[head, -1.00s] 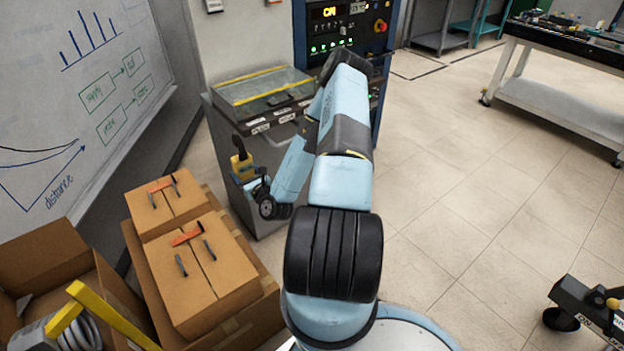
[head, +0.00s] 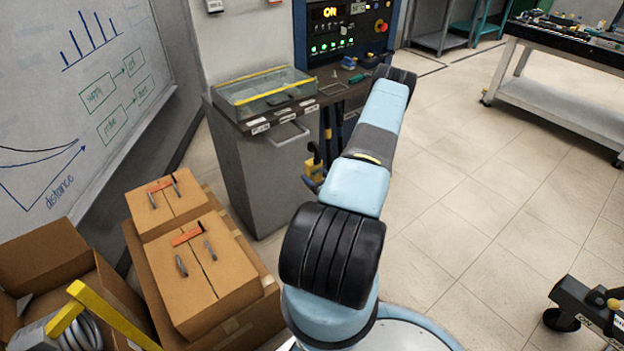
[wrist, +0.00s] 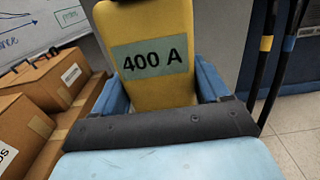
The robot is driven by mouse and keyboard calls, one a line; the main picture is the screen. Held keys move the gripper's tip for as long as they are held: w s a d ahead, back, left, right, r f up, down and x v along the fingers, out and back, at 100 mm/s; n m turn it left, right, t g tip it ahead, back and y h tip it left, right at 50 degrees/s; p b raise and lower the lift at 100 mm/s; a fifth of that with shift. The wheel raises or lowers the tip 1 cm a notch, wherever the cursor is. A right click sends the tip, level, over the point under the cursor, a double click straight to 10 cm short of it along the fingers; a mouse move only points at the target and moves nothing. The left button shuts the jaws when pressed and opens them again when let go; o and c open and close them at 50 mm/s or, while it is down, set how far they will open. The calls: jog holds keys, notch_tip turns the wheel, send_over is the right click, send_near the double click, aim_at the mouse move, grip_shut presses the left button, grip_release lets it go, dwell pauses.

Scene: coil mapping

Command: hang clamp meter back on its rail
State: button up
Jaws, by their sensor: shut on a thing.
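The clamp meter shows as a yellow body (wrist: 155,28) with a green "400 A" label, filling the top middle of the wrist view. My gripper (wrist: 160,88) is shut on it, with a blue finger at each side. In the head view the yellow meter (head: 312,169) shows small, left of my forearm and beside the front right of the grey cabinet. My arm hides much of that area. I cannot pick out the rail for certain in either view.
The grey cabinet (head: 250,180) has a silver handle and a glass-lidded case (head: 262,93) on top. Dark hanging rods with yellow and blue bands (wrist: 266,43) stand right of the meter. Brown boxes (head: 205,275) lie at lower left.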

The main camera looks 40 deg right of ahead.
aim_at(315, 182)
jog(key=w+f, duration=0.3)
jog(key=w, duration=1)
jog(key=shift+w+d, duration=0.25)
jog(key=shift+d, duration=0.1)
dwell(1.5)
jog(key=o, duration=1.3)
jog(key=shift+c, duration=0.2)
jog(key=shift+f, duration=0.1)
jog(key=s, duration=0.9)
jog(key=s+a, duration=0.1)
jog(key=s, duration=0.3)
jog(key=shift+s, duration=0.4)
